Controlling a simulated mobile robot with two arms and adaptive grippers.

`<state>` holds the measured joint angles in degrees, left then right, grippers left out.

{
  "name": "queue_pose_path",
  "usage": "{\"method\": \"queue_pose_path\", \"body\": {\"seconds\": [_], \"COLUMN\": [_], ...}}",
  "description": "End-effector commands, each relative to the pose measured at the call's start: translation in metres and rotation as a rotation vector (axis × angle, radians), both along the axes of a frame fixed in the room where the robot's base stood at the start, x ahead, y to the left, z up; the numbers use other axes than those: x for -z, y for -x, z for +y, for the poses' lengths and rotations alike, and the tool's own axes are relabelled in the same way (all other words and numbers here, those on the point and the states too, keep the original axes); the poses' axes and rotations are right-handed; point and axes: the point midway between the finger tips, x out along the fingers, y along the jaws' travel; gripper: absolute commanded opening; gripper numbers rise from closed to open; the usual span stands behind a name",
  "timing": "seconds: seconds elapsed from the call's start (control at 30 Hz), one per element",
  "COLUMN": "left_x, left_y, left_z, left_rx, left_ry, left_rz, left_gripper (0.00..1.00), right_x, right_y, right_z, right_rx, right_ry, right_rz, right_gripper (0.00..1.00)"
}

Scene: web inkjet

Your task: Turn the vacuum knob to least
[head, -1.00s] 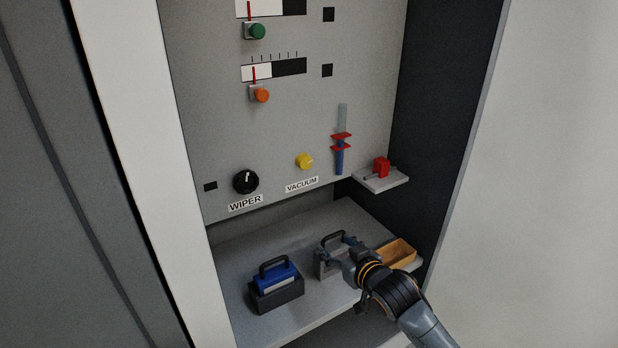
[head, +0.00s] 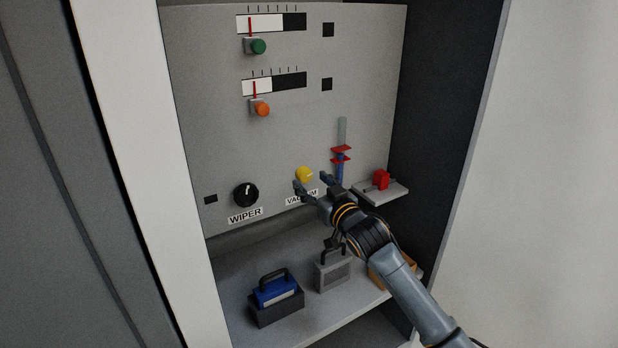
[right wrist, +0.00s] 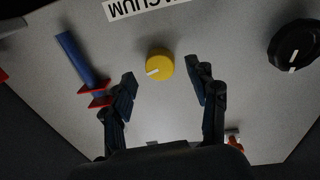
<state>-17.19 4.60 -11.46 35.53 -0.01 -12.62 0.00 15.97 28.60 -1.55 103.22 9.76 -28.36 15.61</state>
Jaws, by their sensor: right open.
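The yellow vacuum knob (head: 304,174) sits on the grey panel above the VACUUM label (head: 300,197), which my right gripper partly covers in the head view. The knob (right wrist: 159,64) also shows in the right wrist view, with a white pointer mark on its face. My right gripper (head: 312,182) is open just below and right of the knob in the head view. In the right wrist view its fingers (right wrist: 166,88) are spread, and the knob lies beyond and between them, apart from both. My left gripper is not in view.
The black wiper knob (head: 246,195) is left of the vacuum knob. A blue tube with red clips (head: 341,155) is close on the right. A small shelf (head: 385,195) holds a red block. A lower shelf carries a blue-topped block (head: 276,293) and a grey handled block (head: 333,272).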

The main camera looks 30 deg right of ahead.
Motion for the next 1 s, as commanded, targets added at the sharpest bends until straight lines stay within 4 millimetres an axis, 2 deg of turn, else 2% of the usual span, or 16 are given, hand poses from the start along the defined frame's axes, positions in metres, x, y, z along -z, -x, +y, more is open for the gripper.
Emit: {"method": "queue_pose_path", "body": {"seconds": [0.2, 0.53, 0.57, 0.8, 1.0], "left_x": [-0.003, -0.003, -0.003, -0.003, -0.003], "left_y": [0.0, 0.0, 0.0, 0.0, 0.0], "left_z": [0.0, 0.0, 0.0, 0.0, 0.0], "left_rx": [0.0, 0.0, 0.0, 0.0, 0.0], "left_ry": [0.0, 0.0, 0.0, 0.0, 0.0], "left_rz": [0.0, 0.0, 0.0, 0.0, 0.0], "left_gripper": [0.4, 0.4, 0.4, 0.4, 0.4], "right_x": [0.0, 0.001, 0.001, 0.001, 0.001], "right_y": [-0.019, -0.022, -0.022, -0.022, -0.022], "right_z": [0.0, 0.0, 0.0, 0.0, -0.001], "right_rx": [0.0, 0.0, 0.0, 0.0, 0.0], "right_ry": [-0.001, -0.001, -0.001, -0.001, 0.008], "right_rz": [0.001, 0.0, 0.0, 0.001, 0.0], "right_gripper": [0.59, 0.59, 0.55, 0.06, 0.04]}}
